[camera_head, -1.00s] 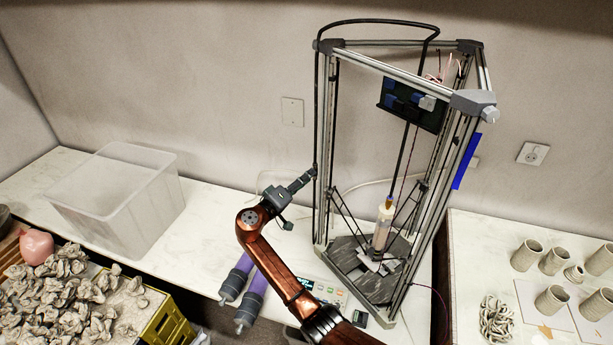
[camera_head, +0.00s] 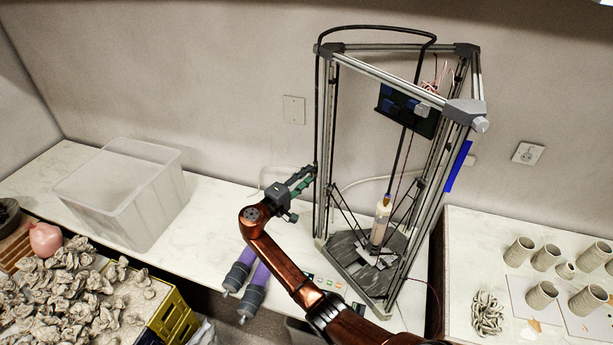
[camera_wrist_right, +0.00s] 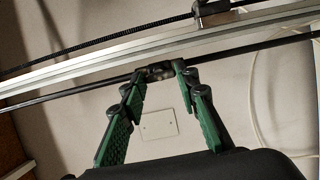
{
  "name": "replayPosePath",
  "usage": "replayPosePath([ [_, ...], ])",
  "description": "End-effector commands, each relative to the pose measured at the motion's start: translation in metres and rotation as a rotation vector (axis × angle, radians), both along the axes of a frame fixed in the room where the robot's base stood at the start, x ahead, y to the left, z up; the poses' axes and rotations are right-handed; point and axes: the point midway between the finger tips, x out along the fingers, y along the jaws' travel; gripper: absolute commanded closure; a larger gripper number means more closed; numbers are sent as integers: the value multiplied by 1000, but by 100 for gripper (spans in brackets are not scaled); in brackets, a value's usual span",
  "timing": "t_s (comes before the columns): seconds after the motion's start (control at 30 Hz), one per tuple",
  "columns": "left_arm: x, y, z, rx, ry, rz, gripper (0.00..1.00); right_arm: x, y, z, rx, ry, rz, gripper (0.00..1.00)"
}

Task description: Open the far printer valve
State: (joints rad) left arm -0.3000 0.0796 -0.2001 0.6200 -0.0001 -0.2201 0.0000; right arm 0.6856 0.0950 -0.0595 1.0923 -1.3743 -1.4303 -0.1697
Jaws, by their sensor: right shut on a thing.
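The delta clay printer (camera_head: 466,110) stands on the white table, with a black hose (camera_head: 317,100) running down beside its left post. My right gripper (camera_head: 313,170) reaches to this hose from the left. In the right wrist view, the fingertips of my right gripper (camera_wrist_right: 160,70) are on either side of a small dark fitting (camera_wrist_right: 159,73) on the black line, which looks like the valve. They are shut on it. Its handle position cannot be made out. My left gripper is not in view.
A clear plastic bin (camera_head: 120,190) stands at the left. Two purple cylinders (camera_head: 256,282) lie at the table's front edge. A yellow crate (camera_head: 176,318) is at front left. Clay cups (camera_head: 541,294) stand on the right table. Bare table lies left of the printer.

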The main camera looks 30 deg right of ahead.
Motion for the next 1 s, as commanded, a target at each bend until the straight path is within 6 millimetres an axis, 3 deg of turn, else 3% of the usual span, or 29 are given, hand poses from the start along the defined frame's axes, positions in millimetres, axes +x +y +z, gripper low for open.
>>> replayPosePath([
  [0.33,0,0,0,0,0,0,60,1,1,0,-1,2,3,96],
  [0.37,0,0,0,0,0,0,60,1,1,0,-1,2,3,69],
  [0.6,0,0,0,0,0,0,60,0,0,0,0,1,1,54],
  [0.87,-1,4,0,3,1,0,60,0,0,0,0,1,0,54],
  [1.0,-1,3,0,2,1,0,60,-4,11,-1,1,1,1,54],
])
